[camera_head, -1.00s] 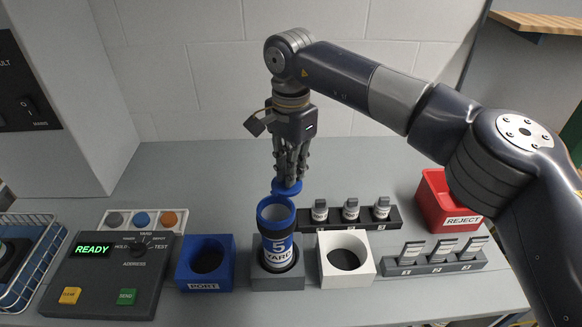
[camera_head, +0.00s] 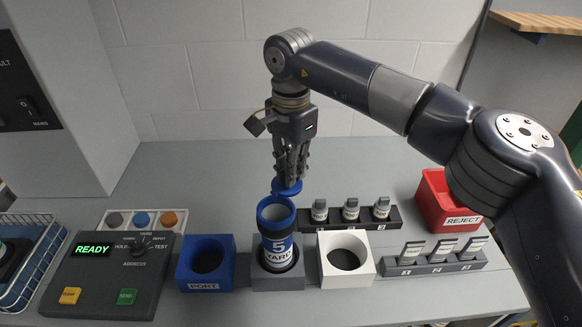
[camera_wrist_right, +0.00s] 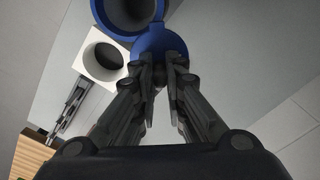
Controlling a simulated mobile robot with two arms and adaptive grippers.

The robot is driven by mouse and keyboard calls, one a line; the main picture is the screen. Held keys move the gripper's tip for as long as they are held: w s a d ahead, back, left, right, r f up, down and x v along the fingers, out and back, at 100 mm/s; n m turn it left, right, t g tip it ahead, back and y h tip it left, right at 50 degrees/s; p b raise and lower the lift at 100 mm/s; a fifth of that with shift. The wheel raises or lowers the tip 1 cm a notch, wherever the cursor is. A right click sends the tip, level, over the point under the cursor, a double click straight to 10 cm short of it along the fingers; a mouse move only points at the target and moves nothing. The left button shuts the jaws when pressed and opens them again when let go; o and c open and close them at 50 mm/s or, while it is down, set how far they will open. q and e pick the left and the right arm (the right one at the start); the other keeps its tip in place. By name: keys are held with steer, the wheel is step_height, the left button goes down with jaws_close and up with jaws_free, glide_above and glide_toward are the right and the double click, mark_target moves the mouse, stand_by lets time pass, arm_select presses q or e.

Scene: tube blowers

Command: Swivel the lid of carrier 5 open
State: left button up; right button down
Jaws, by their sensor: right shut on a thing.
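Carrier 5 (camera_head: 279,247) is a blue and white tube marked "5 YARD", upright in a grey block (camera_head: 262,282). Its top is open, and its inside shows in the head view. Its blue lid (camera_head: 287,188) sits swung out behind the mouth, beside the rim. In the right wrist view the lid (camera_wrist_right: 158,43) is a blue disc next to the blue rim of the carrier (camera_wrist_right: 99,14). My right gripper (camera_head: 288,180) points down from above and is shut on the lid; its fingertips (camera_wrist_right: 160,62) meet at the lid. My left gripper is not in view.
A blue PORT block (camera_head: 188,272) stands left of the carrier and a white holed block (camera_head: 329,268) right of it. A dark rack (camera_head: 393,222) of small vials is behind right, a grey rack (camera_head: 436,268) further right. A red REJECT bin (camera_head: 432,207) and a READY panel (camera_head: 80,290) flank them.

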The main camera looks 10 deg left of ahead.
stand_by(0.5)
steer(key=c, duration=1.6)
jaws_free()
steer(key=shift+c, duration=0.2)
step_height(320, 180, up, 12)
